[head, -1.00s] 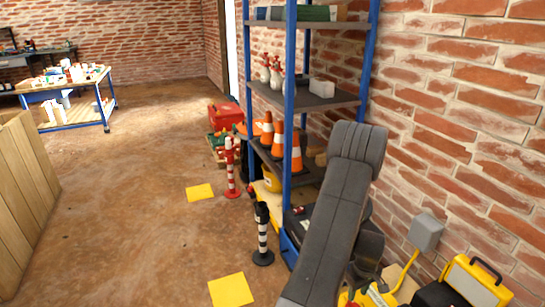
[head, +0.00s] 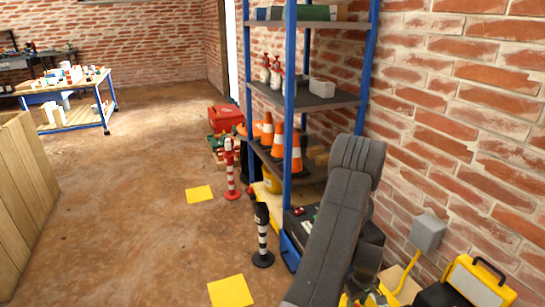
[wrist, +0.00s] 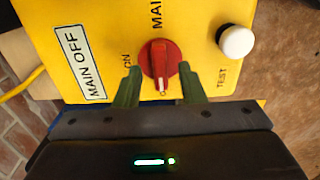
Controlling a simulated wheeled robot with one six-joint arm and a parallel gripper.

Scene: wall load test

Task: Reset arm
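My arm (head: 335,220) reaches down in front of the shelf in the head view, and its gripper end is hidden there. In the wrist view my gripper (wrist: 158,85) has its two green fingers apart, one on each side of a red rotary knob (wrist: 160,58). I cannot tell whether the fingers touch the knob. The knob sits on a yellow box (wrist: 115,25) with a "MAIN OFF" label (wrist: 82,65) and a white button (wrist: 236,42) marked "TEST".
A blue-framed shelf (head: 290,100) with orange cones (head: 277,140) stands against the brick wall. A black-and-white post (head: 262,235) and a red-and-white post (head: 230,170) stand on the floor. A grey wall box (head: 427,233) is at right. The floor at left centre is clear.

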